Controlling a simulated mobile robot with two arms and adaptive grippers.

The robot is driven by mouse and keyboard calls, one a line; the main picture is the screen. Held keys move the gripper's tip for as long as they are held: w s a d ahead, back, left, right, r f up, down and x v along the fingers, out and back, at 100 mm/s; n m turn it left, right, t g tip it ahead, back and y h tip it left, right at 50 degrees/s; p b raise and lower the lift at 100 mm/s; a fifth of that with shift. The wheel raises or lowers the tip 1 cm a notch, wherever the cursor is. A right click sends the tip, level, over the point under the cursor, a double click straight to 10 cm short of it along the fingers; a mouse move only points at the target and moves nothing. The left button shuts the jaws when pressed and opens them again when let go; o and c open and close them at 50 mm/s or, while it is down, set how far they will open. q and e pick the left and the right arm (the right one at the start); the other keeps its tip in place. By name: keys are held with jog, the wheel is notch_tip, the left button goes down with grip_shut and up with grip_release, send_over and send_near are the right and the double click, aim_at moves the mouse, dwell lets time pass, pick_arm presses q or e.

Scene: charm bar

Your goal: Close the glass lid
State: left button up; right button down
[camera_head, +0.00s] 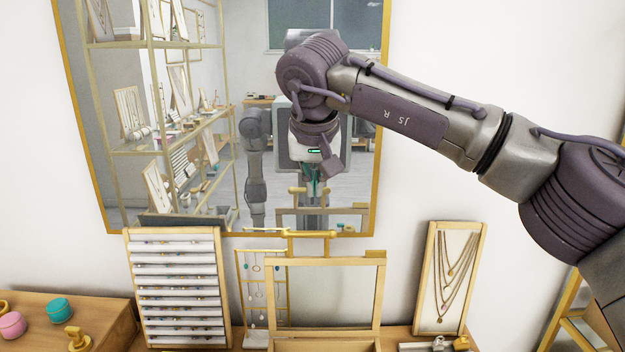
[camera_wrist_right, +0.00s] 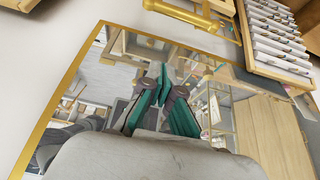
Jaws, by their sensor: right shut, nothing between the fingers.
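The glass lid (camera_head: 322,261) is a wood-framed pane that stands upright, open, at the back of a wooden case (camera_head: 325,345). Only the case's top edge shows, at the bottom of the head view. My right gripper (camera_head: 312,188) points down above the lid, apart from it, in front of the mirror. Its teal fingers are shut and empty; they also show in the right wrist view (camera_wrist_right: 163,78). I cannot make out the lid clearly in the wrist view. My left gripper is not in view.
A gold-framed mirror (camera_head: 378,130) hangs behind and reflects shelves and my body. A gold T-bar stand (camera_head: 290,234) and an earring rack stand behind the lid. A ring tray (camera_head: 180,262) is at left, a necklace board (camera_head: 480,285) at right. Small jars (camera_head: 59,309) stand at far left.

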jog(key=p+x, duration=0.2)
jog(key=x, duration=0.4)
jog(key=shift+w, duration=0.15)
jog(key=shift+s+f, duration=0.2)
jog(key=shift+f, duration=0.05)
jog(key=s, duration=0.1)
jog(key=s+p, duration=0.1)
jog(key=s, duration=0.1)
jog(key=shift+s+f, duration=0.3)
jog(key=shift+w, duration=0.1)
